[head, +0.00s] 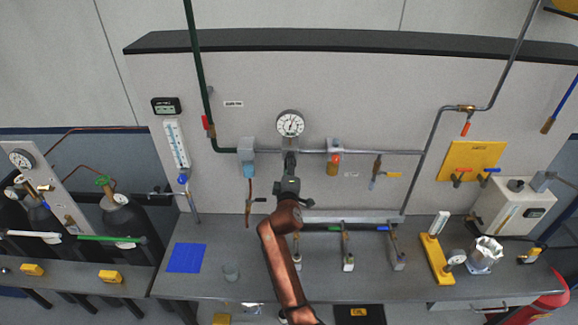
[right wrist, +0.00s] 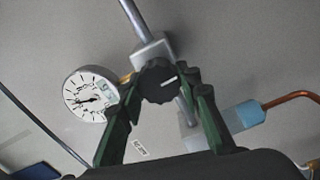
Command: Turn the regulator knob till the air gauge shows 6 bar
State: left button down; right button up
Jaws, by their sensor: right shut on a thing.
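The air gauge (head: 290,123) is a round white dial on the wall panel above the air pipe. In the right wrist view the gauge (right wrist: 91,95) appears rotated; its thin needle is visible, but I cannot read the value surely. The black regulator knob (right wrist: 159,82) has a white mark line and sits on a grey regulator body (right wrist: 152,51). In the right wrist view the gripper's fingers (right wrist: 162,92) are shut on the knob, one on each side. My left gripper is not in view.
A blue-bowled filter (head: 247,158) is on the pipe left of the regulator, and an orange-bowled unit (head: 333,163) is to the right. Valves hang below. The bench holds a blue mat (head: 187,258) and a yellow stand (head: 437,260). Gas cylinders stand at left.

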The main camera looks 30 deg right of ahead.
jog(key=shift+f+m, duration=0.1)
jog(key=shift+m, duration=0.2)
jog(key=o, duration=1.2)
jog(key=v, duration=0.7)
jog(key=shift+s, duration=0.25)
